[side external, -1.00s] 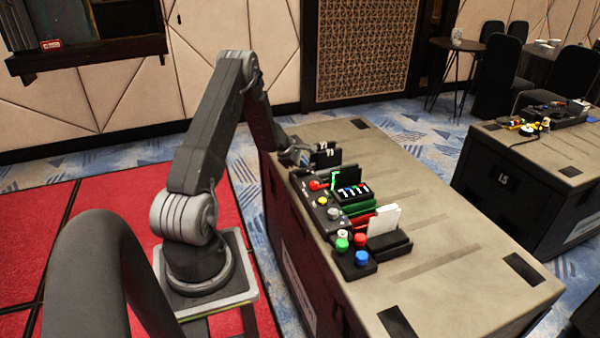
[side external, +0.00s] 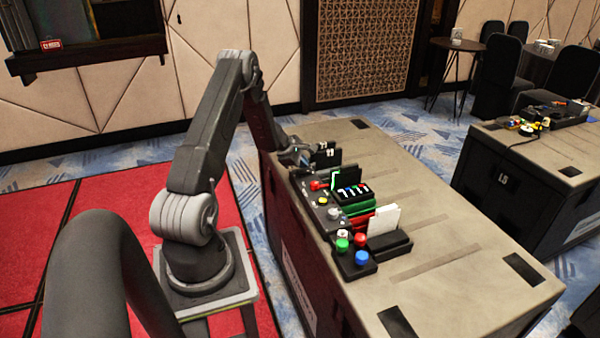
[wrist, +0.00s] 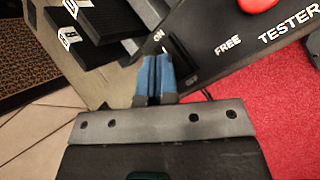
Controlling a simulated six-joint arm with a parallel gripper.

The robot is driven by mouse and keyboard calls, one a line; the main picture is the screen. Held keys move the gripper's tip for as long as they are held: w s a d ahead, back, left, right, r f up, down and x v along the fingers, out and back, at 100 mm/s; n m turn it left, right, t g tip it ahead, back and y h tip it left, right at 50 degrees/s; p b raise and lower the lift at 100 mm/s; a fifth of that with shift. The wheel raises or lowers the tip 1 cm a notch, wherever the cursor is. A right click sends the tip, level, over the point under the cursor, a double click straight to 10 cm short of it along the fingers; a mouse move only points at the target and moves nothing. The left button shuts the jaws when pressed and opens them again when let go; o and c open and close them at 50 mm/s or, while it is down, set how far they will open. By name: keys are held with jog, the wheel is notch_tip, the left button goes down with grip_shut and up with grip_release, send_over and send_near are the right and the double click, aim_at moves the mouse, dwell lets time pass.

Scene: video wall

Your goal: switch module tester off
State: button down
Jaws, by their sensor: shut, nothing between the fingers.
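The module tester (side external: 312,190) is a black panel on the near edge of the crate, with a red knob and small buttons. A dark switch (wrist: 184,62) sits just below the ON label, partly hidden by my fingertips. My gripper (wrist: 153,77) has blue fingertips, shut together with nothing between them, right at the left side of this switch. I cannot tell whether they touch it. In the side view my gripper (side external: 302,160) is low at the tester's far end.
Black numbered blocks (side external: 328,153) stand close by the gripper. Colored modules, a white card (side external: 385,220) and a box with colored buttons (side external: 352,250) stand along the same edge. The crate top (side external: 450,240) is mostly clear to the right.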

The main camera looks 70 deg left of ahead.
aim_at(304, 172)
jog(key=shift+f, duration=0.15)
dwell(0.4)
jog(key=shift+s+f, duration=0.1)
jog(key=shift+f, duration=0.2)
jog(key=shift+f, duration=0.35)
dwell(0.6)
jog(key=shift+r, duration=0.1)
jog(key=shift+r, duration=0.7)
jog(key=shift+r, duration=0.1)
jog(key=shift+w+r, duration=0.25)
jog(key=shift+r, duration=0.85)
jog(key=shift+w+r, duration=0.2)
jog(key=shift+r, duration=1.1)
